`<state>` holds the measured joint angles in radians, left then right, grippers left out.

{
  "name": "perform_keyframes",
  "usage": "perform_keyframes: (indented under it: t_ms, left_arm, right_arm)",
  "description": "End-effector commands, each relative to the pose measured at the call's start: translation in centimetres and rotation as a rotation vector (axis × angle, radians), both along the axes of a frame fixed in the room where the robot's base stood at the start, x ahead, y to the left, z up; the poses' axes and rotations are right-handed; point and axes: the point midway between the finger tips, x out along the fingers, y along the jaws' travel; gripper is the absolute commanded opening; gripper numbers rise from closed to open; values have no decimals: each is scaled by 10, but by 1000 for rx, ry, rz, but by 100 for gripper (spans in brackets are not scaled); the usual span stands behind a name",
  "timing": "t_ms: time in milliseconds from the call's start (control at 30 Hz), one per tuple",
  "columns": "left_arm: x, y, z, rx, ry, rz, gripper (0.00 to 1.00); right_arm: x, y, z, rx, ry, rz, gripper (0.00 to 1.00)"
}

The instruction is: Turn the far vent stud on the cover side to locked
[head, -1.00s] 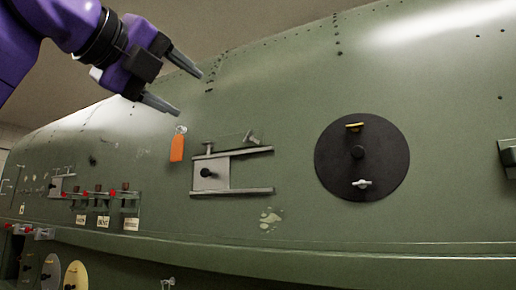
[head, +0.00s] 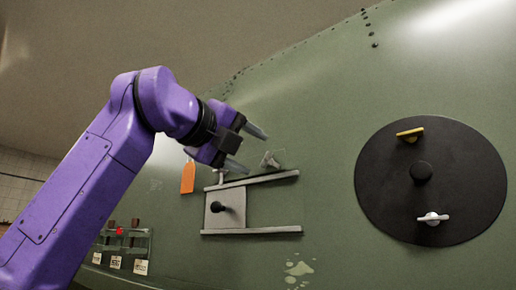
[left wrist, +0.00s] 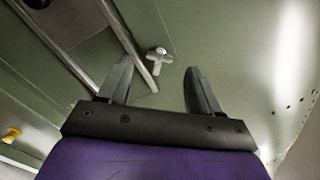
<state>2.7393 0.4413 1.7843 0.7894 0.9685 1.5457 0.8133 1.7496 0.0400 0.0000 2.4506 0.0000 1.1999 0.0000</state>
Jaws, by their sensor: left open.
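A small pale wing stud (head: 270,160) stands on the green skin just above the upper rail of the sliding vent. In the left wrist view the stud (left wrist: 157,60) shows as a T-shaped handle beside a rail. My left gripper (head: 256,153) is open and empty. Its fingertips are near this stud in the head view, and in the wrist view the stud appears in the gap between the fingers, beyond them. A second stud (head: 220,173) is partly seen at the rail's left end. The grey vent cover (head: 226,209) sits at the left between two rails. My right gripper is not in view.
An orange tag (head: 188,177) hangs left of the vent. Labelled fittings (head: 122,245) are at lower left. The skin between vent and panel is clear.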

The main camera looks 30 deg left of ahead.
Motion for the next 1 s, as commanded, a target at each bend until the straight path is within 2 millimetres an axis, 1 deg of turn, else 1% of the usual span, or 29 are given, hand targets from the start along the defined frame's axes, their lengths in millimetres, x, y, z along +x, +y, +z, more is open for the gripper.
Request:
perform_keyframes:
  t_ms: [33, 100, 200, 300, 500, 567, 600, 667, 700, 1000]
  left_arm:
    - [10, -2, 3, 0, 3, -2, 64]
    - [21, -3, 3, 0, 2, -1, 64]
    - [30, -5, 1, 0, 1, -1, 64]
    - [34, -5, 1, 1, -1, -1, 64]
    - [34, -5, 0, 0, -1, -1, 64]
    - [34, -5, 0, 0, -1, -1, 44]
    - [34, -5, 0, 0, 0, 0, 31]
    - [34, -5, 0, 0, 0, 0, 12]
    - [34, -5, 0, 0, 0, 0, 8]
    - [34, -5, 0, 30, -4, 0, 8]
  right_arm:
    - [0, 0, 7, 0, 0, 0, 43]
    - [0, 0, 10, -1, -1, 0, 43]
    - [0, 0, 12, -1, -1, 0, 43]
    - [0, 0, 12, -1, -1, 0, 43]
    - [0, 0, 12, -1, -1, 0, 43]
    - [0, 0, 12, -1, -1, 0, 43]
    - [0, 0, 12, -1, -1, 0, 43]
    - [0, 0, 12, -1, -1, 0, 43]
    - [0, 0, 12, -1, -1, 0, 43]
    - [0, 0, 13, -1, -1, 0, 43]
